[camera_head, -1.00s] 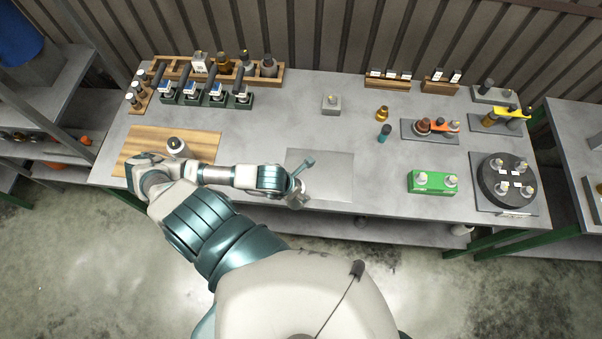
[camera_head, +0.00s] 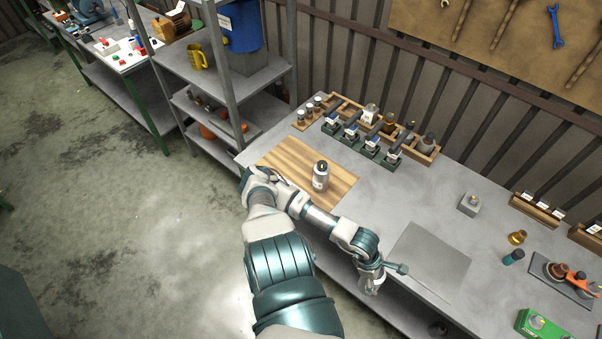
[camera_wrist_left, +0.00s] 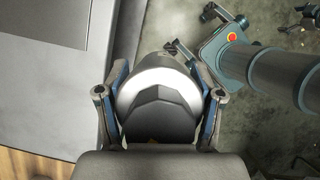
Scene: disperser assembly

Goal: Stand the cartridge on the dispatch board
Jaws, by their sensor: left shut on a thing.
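My left gripper (camera_head: 370,284) is in front of the bench's front edge, by the near-left corner of the grey plate. The left wrist view shows its fingers (camera_wrist_left: 160,100) shut on a white and dark-grey cylindrical thing, probably the cartridge (camera_wrist_left: 158,88). Its far end is hidden. The striped wooden board (camera_head: 335,190), likely the dispatch board, lies at the left of the bench, beyond my left forearm. A silver-white cylinder with a dark top (camera_head: 320,177) stands upright on it. A corner of wood also shows in the left wrist view (camera_wrist_left: 25,165). My right gripper is out of view.
A flat grey plate (camera_head: 430,258) lies bare right of my gripper. A wooden rack (camera_head: 425,149) and dark green holders (camera_head: 370,147) line the back. A grey block (camera_head: 469,204) and a green box (camera_head: 540,328) stand farther right. Around the cylinder, the board is clear.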

